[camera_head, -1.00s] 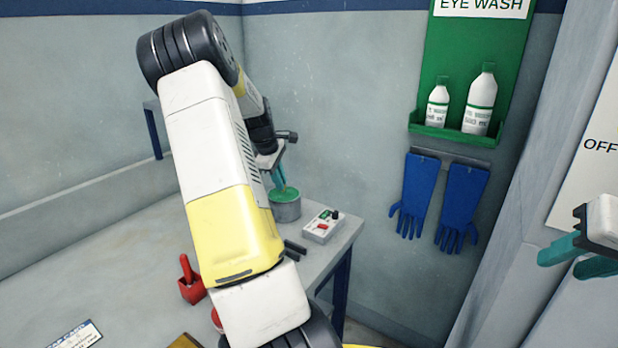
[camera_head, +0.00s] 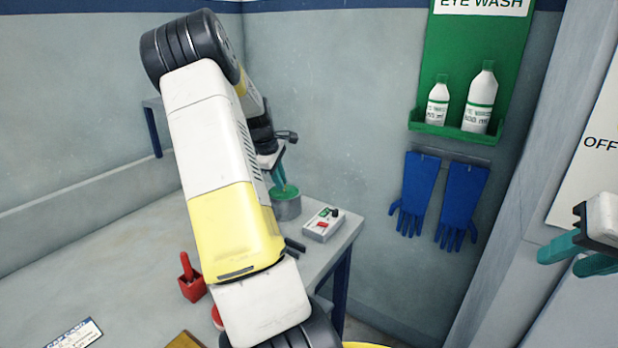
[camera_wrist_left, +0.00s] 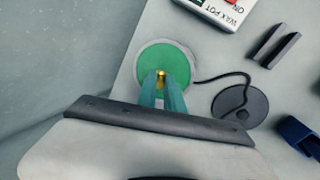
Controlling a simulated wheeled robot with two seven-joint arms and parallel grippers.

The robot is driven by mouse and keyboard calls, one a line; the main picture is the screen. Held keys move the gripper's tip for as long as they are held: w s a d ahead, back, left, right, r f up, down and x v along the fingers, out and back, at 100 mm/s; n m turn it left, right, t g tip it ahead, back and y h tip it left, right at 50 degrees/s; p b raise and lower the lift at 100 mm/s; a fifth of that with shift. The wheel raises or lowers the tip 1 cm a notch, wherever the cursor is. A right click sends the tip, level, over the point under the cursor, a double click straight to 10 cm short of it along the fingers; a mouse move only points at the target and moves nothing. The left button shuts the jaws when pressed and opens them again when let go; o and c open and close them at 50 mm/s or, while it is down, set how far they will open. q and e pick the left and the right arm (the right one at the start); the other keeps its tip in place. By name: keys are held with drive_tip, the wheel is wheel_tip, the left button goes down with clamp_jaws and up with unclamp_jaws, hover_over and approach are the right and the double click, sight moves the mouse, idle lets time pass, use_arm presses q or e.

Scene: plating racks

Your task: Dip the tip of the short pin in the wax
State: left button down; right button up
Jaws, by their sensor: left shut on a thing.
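The wax pot is a grey round pot (camera_head: 288,211) near the table's far right corner, holding green wax (camera_wrist_left: 172,57). My left gripper (camera_wrist_left: 161,84) is over the near side of the wax in the wrist view. Its teal fingers are shut on a small brass-coloured pin (camera_wrist_left: 161,76), and only a short end shows between the fingertips. I cannot tell whether the pin touches the wax. In the head view the left fingertips (camera_head: 279,180) are right at the pot, partly behind my arm. My right gripper (camera_head: 575,255) is open and empty at the right edge, away from the table.
A control box (camera_head: 323,224), labelled wax pot, stands right of the pot. Dark bars (camera_wrist_left: 274,46), a dark disc (camera_wrist_left: 243,104) with a cord and a blue object (camera_wrist_left: 300,136) lie nearby. A red holder (camera_head: 191,290) stands left of my arm. The left table area is mostly clear.

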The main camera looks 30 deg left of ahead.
idle(0.5)
use_arm(q)
drive_tip(key=shift+r, duration=3.45)
drive_tip(key=shift+s, duration=0.1)
